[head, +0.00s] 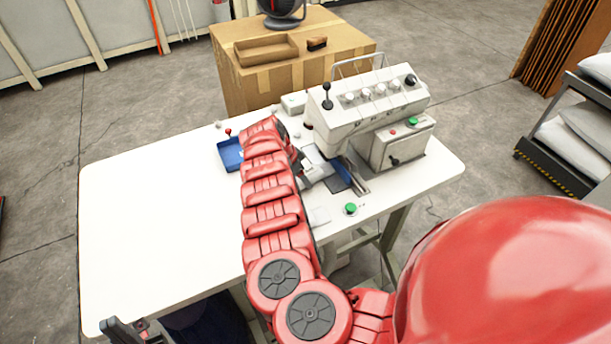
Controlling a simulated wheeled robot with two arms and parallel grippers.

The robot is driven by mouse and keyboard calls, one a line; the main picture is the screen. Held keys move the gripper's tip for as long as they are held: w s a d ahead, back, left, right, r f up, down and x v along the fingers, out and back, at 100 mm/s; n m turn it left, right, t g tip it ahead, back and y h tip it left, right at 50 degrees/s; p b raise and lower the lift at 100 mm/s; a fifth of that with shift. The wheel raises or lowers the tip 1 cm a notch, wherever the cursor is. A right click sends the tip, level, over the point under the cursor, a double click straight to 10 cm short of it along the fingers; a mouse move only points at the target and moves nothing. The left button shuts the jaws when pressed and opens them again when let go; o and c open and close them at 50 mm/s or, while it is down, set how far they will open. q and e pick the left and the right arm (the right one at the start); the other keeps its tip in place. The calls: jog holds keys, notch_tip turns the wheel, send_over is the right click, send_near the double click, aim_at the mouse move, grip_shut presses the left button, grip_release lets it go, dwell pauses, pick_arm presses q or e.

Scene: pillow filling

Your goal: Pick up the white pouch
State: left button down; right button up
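A small whitish patch (314,163) shows at the sewing machine's work area, next to the end of my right arm. I cannot tell whether it is the white pouch or part of the machine. My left gripper (122,330) shows dark at the table's front left corner, cut by the bottom edge of the view. Its opening is unclear, and I see nothing held in it.
The white sewing machine (372,105) stands at the right of the white table (150,225). A blue tray (230,154) lies left of my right arm. A green button (350,209) is near the front edge. White pillows (585,122) lie on a rack. The table's left side is clear.

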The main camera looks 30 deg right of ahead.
jog(key=shift+a+r+b, duration=0.35)
jog(key=shift+a+b, duration=0.05)
jog(key=shift+a, duration=0.1)
jog(key=s+a+r+b, duration=0.1)
jog(key=a+r+b, duration=0.5)
jog(key=a, duration=0.6)
jog(key=shift+m+g, duration=0.3)
jog(key=shift+m, duration=0.6)
jog(key=d, duration=0.2)
jog(key=w+d+f+p, duration=0.1)
jog(key=d, duration=0.3)
jog(key=shift+w+f, duration=0.3)
jog(key=shift+w, duration=0.1)
jog(key=shift+f+p, duration=0.45)
jog(key=shift+f, duration=1.45)
jog(key=shift+d+f, duration=0.2)
jog(key=shift+f, duration=0.15)
jog(key=shift+s+d+b, duration=0.15)
jog(key=shift+d+b, duration=0.85)
jog(key=shift+d, duration=2.1)
